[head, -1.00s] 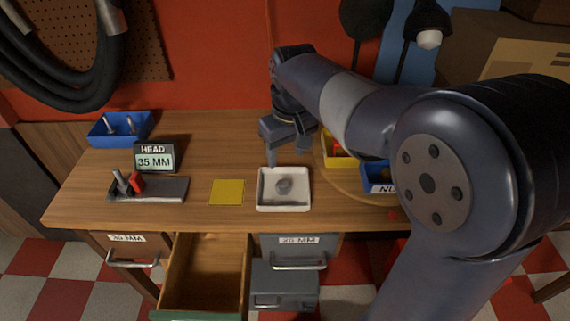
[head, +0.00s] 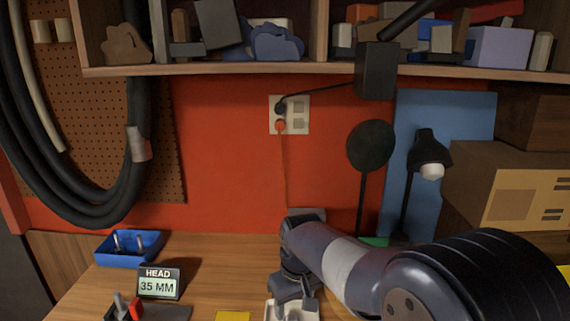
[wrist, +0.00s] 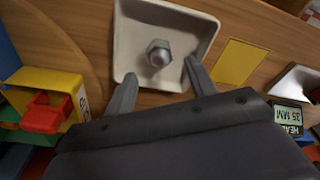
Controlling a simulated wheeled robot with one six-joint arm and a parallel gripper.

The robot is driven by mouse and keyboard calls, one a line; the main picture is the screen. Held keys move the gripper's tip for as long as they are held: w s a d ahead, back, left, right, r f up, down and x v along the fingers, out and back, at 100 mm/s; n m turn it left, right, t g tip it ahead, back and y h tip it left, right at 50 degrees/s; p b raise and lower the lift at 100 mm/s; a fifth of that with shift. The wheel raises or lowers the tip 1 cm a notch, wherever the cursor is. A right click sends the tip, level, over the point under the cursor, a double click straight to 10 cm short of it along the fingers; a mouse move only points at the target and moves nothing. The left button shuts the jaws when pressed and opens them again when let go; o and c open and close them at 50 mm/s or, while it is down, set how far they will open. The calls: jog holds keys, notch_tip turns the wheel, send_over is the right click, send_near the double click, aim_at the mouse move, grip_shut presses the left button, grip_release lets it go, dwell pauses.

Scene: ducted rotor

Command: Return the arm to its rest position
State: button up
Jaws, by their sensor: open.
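My gripper (head: 296,303) is at the bottom of the head view, over the workbench, with my arm reaching in from the right. In the wrist view my gripper (wrist: 160,88) is open, its two fingers apart with nothing between their tips. A white square tray (wrist: 130,50) lies just beyond the fingertips. A grey hex-headed part (wrist: 159,53) lies in the tray, apart from the fingers. In the head view the tray (head: 271,306) is partly hidden by my gripper.
A yellow square (wrist: 240,62) lies beside the tray. A yellow bin (wrist: 45,92) with red parts stands on the other side. A "HEAD 35 MM" display (head: 158,284) and a blue bin (head: 130,248) stand at left. A shelf (head: 220,68) and a lamp (head: 430,160) are behind.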

aim_at(292, 317)
jog(key=f, duration=0.5)
jog(key=shift+w+a+f, duration=0.15)
jog(key=shift+w+f, duration=0.05)
notch_tip(292, 317, up, 2)
jog(key=shift+w+r, duration=0.1)
jog(key=shift+r, duration=0.7)
jog(key=shift+f, duration=0.15)
